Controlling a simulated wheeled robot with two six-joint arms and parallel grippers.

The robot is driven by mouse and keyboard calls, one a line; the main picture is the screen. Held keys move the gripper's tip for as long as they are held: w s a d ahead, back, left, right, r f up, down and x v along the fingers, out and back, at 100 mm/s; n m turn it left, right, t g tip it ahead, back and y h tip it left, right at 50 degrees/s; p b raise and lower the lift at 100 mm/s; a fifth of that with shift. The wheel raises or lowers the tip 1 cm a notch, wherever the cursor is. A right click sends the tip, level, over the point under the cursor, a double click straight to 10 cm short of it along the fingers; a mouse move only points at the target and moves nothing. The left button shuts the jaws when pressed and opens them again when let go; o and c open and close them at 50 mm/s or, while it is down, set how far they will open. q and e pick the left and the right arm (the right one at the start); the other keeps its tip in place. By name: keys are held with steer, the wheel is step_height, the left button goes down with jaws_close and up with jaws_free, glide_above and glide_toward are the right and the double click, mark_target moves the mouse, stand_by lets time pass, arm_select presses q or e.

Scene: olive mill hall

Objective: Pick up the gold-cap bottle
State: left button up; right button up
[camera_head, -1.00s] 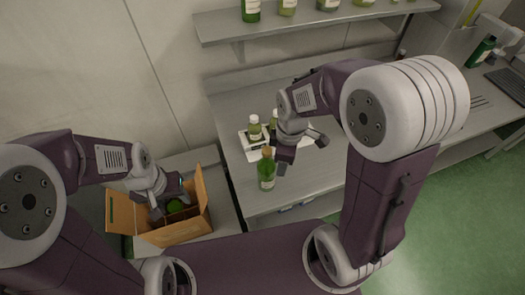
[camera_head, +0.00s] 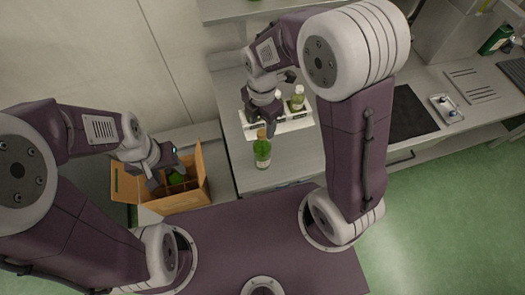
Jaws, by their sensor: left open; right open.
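The gold-cap bottle (camera_head: 262,154) is green with a pale label and stands upright near the front edge of the steel bench (camera_head: 310,162). My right gripper (camera_head: 269,122) is open, pointing down right by the gold cap; I cannot tell whether it touches the bottle. My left gripper (camera_head: 163,177) is open over the cardboard box (camera_head: 184,202) at the left. A green bottle (camera_head: 176,178) is in a compartment of that box, partly hidden by the gripper.
A white tray (camera_head: 291,126) behind the gold-cap bottle holds a small pale-capped bottle (camera_head: 297,98). A shelf (camera_head: 235,9) runs above the bench. A dark mat (camera_head: 411,114) and a small tray (camera_head: 447,108) lie to the right. Bench around the bottle's front right is clear.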

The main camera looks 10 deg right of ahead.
mark_target(262, 132)
steer(key=shift+f, duration=0.65)
steer(key=shift+a+f, duration=0.1)
steer(key=shift+f, duration=0.35)
steer(key=shift+f+p, duration=0.3)
steer(key=shift+p, duration=0.15)
steer(key=f, duration=0.2)
steer(key=f+p, duration=0.1)
steer(key=f, duration=0.1)
steer(key=shift+w+d, duration=0.15)
steer(key=shift+d, duration=0.1)
steer(key=shift+w+f, duration=0.1)
steer(key=shift+f, duration=0.2)
steer(key=c, duration=1)
steer(key=shift+r, duration=0.1)
jaws_close()
